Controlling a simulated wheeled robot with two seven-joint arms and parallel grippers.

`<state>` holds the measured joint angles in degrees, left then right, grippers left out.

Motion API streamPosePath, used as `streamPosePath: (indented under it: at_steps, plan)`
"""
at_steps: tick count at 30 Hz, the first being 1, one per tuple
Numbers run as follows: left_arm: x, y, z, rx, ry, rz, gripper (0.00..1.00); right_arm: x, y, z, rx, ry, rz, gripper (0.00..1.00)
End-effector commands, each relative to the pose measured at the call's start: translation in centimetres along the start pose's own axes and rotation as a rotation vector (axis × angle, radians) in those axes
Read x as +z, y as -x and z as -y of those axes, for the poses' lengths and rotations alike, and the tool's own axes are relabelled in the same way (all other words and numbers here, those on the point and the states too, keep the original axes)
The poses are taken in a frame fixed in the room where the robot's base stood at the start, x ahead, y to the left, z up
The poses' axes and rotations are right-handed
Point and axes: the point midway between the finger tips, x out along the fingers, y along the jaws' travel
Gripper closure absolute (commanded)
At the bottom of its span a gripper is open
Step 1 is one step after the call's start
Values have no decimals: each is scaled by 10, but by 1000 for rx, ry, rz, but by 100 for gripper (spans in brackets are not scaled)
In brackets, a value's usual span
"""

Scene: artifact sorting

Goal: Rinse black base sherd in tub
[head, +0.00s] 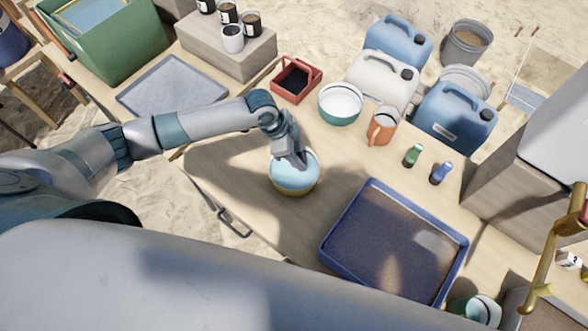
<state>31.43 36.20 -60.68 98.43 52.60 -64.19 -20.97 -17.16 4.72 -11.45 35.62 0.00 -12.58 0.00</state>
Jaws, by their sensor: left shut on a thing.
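A round tub (283,189) with a yellowish outside and pale blue water stands on the wooden table near the middle of the head view. My left gripper (301,163) reaches down into the tub from above. It is shut, with its fingertips at the water. The black base sherd is not clearly visible; what sits between the fingers is hidden by the gripper and the water. My right gripper is out of view.
A blue-rimmed tray (327,243) of brown material lies right of the tub. Behind stand a green-and-white bowl (340,104), an orange jug (382,128), a red box (296,80) and small green (413,156) and blue (441,174) bottles. A grey tray (170,88) lies left.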

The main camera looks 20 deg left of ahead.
Motion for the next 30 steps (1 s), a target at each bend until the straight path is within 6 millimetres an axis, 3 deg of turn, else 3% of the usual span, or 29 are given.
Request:
streamPosePath:
  at_steps: [13,30]
  plan:
    - [-12,29,0,0,0,0,78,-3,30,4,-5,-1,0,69]
    - [-12,30,0,0,0,0,78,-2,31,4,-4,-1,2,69]
